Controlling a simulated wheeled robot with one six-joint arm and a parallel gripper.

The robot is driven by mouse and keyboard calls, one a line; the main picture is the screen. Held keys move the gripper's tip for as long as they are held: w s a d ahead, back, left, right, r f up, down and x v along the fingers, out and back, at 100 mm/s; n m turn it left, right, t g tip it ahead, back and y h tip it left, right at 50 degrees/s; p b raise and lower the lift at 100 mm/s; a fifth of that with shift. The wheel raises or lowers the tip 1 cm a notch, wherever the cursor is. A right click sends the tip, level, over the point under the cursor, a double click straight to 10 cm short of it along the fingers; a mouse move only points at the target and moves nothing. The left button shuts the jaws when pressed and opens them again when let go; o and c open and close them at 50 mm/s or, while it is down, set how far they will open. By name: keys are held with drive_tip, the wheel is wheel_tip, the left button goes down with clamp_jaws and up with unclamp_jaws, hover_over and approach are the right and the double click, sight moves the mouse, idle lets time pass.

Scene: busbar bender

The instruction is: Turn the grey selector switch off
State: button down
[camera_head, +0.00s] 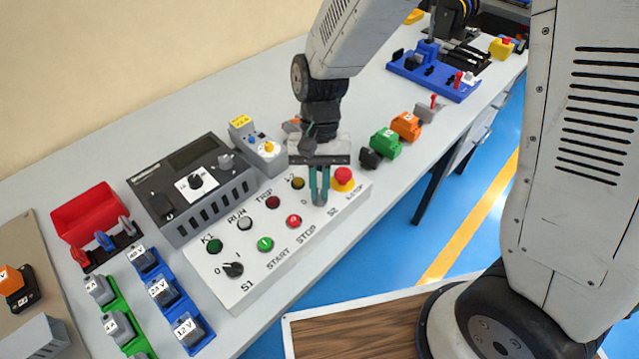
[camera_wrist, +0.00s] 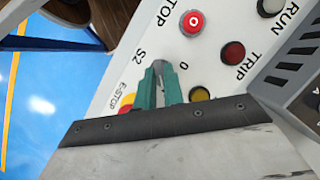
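The grey selector switch S2 (camera_wrist: 160,70) is on the sloping white control panel (camera_head: 215,275), between the red STOP button and the E-STOP. My gripper (camera_head: 319,190) points down at it, with its teal fingertips on either side of the grey knob. In the wrist view my gripper (camera_wrist: 159,82) has the knob between its fingertips, with no clear gap to it. The fingers hide part of the knob and its marks; a "0" shows beside it. Which way the knob points is hard to tell.
The E-STOP (camera_head: 343,178) is close to the right of my fingers. The STOP button (camera_head: 294,221), START button (camera_head: 265,244), yellow lamp (camera_head: 298,183) and black S1 switch (camera_head: 233,269) share the panel. A grey meter box (camera_head: 190,185) stands behind it.

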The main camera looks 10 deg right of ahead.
drive_tip(key=shift+n, duration=0.4)
drive_tip(key=n+h, duration=0.1)
drive_tip(key=n, duration=0.2)
drive_tip(key=shift+a+n+h, duration=0.15)
drive_tip(key=shift+n+h, duration=0.25)
drive_tip(key=n, duration=0.2)
drive_tip(key=n+t+h, duration=0.1)
drive_tip(key=n, duration=0.1)
drive_tip(key=shift+s+a+n+h, duration=0.1)
drive_tip(key=shift+a+n+h, duration=0.1)
drive_tip(key=shift+n+h, duration=0.1)
drive_tip(key=n+t+h, duration=0.1)
drive_tip(key=n, duration=0.3)
drive_tip(key=shift+s+a, duration=0.1)
drive_tip(key=n, duration=0.2)
drive_tip(key=n+t, duration=0.1)
drive_tip(key=n, duration=0.1)
drive_tip(key=shift+s+n+t+h, duration=0.1)
drive_tip(key=shift+n+t+h, duration=0.2)
drive_tip(key=shift+h, duration=0.1)
drive_tip(key=c, duration=1.5)
unclamp_jaws()
